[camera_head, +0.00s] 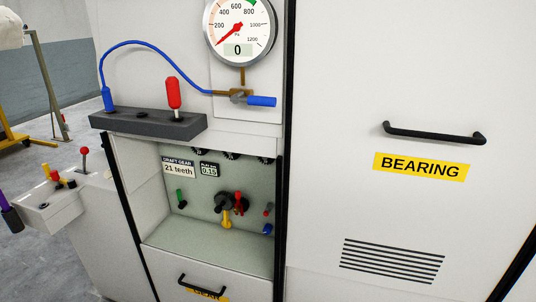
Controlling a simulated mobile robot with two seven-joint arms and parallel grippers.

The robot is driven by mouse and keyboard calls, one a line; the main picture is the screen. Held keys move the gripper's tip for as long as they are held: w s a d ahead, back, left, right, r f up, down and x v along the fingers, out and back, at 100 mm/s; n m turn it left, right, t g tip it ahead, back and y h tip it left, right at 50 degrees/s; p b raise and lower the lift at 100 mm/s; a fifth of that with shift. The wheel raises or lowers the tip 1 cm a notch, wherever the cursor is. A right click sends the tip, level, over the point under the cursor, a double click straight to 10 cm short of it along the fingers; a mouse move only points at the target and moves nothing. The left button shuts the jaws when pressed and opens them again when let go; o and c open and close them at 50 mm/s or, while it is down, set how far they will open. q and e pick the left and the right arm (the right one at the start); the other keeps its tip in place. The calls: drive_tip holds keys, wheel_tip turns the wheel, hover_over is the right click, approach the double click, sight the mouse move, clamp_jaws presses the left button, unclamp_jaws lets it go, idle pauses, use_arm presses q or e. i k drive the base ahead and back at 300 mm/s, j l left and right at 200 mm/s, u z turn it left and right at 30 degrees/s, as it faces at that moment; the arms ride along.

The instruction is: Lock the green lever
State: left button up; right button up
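The small green lever (180,198) stands on the back panel of an open recess in the white machine, at the recess's left side. Its handle points up and leans slightly left, with a dark base below it. Whether it is locked cannot be told. To its right on the same panel are a dark round hub with a yellow lever (227,218) hanging down, a red lever (239,203), a small red lever (268,209) and a blue lever (267,229). Neither of my grippers shows in this view.
A dark ledge (150,122) with an upright red handle (173,92) juts out above the recess. A blue hose (140,43) runs to a valve below the gauge (239,28). A BEARING door (395,217) is at right, and a grey control box (50,206) at left.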

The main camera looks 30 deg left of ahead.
sight(182, 203)
drive_tip(key=u, duration=1.65)
drive_tip(key=i+j+u, duration=0.15)
drive_tip(key=i+j, duration=0.25)
drive_tip(key=i+j+u, duration=0.15)
drive_tip(key=i+j, duration=0.2)
drive_tip(key=i+j+u, duration=0.15)
drive_tip(key=i, duration=0.4)
drive_tip(key=j, duration=0.1)
